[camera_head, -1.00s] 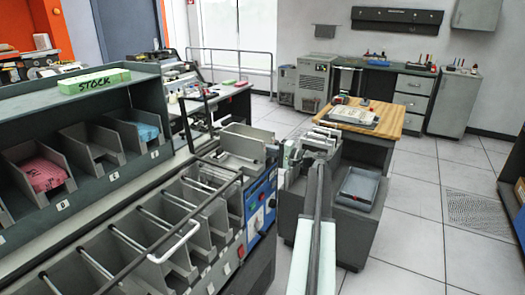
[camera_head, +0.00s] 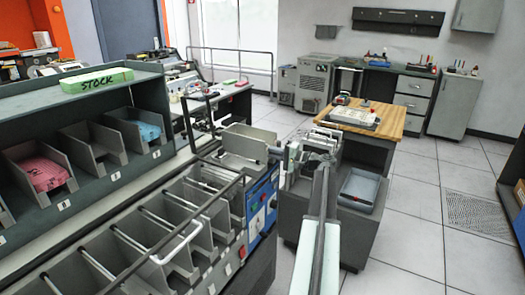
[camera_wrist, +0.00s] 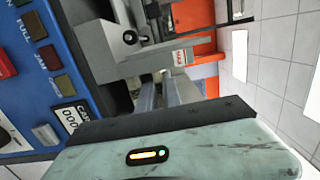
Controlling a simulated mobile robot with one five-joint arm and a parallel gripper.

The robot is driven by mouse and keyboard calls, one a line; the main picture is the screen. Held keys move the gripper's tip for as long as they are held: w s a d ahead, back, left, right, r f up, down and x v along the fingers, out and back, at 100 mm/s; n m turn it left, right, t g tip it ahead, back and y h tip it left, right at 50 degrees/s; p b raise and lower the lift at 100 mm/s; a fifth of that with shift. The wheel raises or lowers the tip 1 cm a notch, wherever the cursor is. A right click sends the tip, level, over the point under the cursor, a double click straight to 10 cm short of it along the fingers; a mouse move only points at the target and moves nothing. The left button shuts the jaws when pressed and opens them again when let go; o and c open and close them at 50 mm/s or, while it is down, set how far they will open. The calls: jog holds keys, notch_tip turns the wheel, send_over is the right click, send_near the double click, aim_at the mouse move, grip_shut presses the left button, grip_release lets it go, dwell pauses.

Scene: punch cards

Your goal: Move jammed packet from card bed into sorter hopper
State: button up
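My gripper (camera_head: 298,160) is in front of the right end of the sorter in the head view, beside its control panel (camera_head: 262,205). In the wrist view its two grey fingers (camera_wrist: 160,92) stand parallel with a narrow gap and no packet visible between them. A grey open-topped holder (camera_head: 243,148), seemingly the hopper, sits on the sorter just left of my gripper. In the wrist view a grey machine part (camera_wrist: 115,50) with a dark roller lies beyond the fingers. I cannot pick out the jammed packet or the card bed with certainty.
Several grey sorter pockets (camera_head: 160,225) run along the left. A wood-topped table (camera_head: 383,125) stands behind my gripper. A grey-blue tray (camera_head: 361,186) lies right of my arm. Shelves hold pink cards (camera_head: 42,173) and blue cards (camera_head: 148,131).

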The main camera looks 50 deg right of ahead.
jog(key=v, duration=0.8)
jog(key=shift+f, duration=0.3)
dwell(0.3)
